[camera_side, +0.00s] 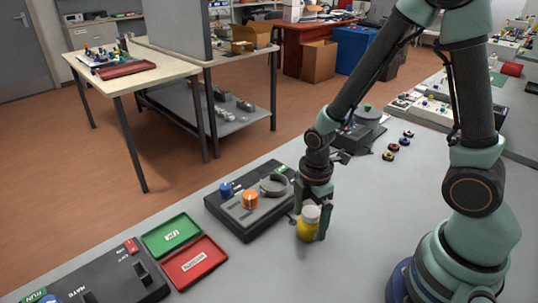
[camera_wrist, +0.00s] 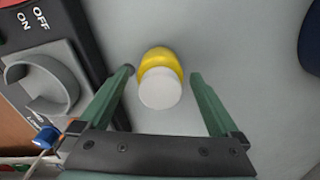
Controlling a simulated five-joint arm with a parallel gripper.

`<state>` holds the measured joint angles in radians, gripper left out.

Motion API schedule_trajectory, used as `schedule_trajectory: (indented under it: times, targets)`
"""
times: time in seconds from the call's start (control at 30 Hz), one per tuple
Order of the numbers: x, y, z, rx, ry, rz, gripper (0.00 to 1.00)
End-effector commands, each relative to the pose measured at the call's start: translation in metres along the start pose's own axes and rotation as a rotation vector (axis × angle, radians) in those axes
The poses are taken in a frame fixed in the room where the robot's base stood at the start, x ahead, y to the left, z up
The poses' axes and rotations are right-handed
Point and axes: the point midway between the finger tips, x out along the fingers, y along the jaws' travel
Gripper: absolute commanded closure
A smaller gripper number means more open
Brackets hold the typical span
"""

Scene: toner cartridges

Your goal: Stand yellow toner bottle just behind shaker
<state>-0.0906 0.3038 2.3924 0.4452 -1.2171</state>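The yellow toner bottle (camera_side: 307,228) has a white cap and stands upright on the grey table, right of the shaker. In the wrist view the bottle (camera_wrist: 160,60) lies between the two fingers of my gripper (camera_wrist: 162,75), with a narrow gap on each side. My gripper (camera_side: 314,210) points down around the bottle, and its fingers are open. The shaker (camera_side: 229,213) is a dark box with a grey round cradle, an orange piece and a blue knob on top. In the wrist view the shaker (camera_wrist: 88,50) fills the left side, with its ON/OFF marking visible.
A green tray (camera_side: 194,222) and a red tray (camera_side: 222,258) lie left of the shaker, beside another dark machine (camera_side: 100,280). A dark device (camera_side: 358,138) and several small coloured caps (camera_side: 389,156) are farther back. The table right of the bottle is clear.

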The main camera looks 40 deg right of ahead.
Motion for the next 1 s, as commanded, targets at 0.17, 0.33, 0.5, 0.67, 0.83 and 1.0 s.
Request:
schedule_trajectory:
  times: [0.17,0.33,0.5,0.67,0.83,1.0]
  targets:
    - [-0.001,0.0,0.0,0.0,0.0,0.0,0.02]
    - [-0.01,0.001,0.0,0.0,0.001,0.004,0.02]
    - [-0.032,0.001,0.0,0.0,0.002,0.006,0.02]
    - [-0.06,0.002,-0.001,0.0,0.003,0.007,0.02]
    - [-0.09,0.002,-0.001,0.0,0.003,0.007,0.02]
    - [-0.112,0.001,0.0,0.0,0.001,0.004,0.02]
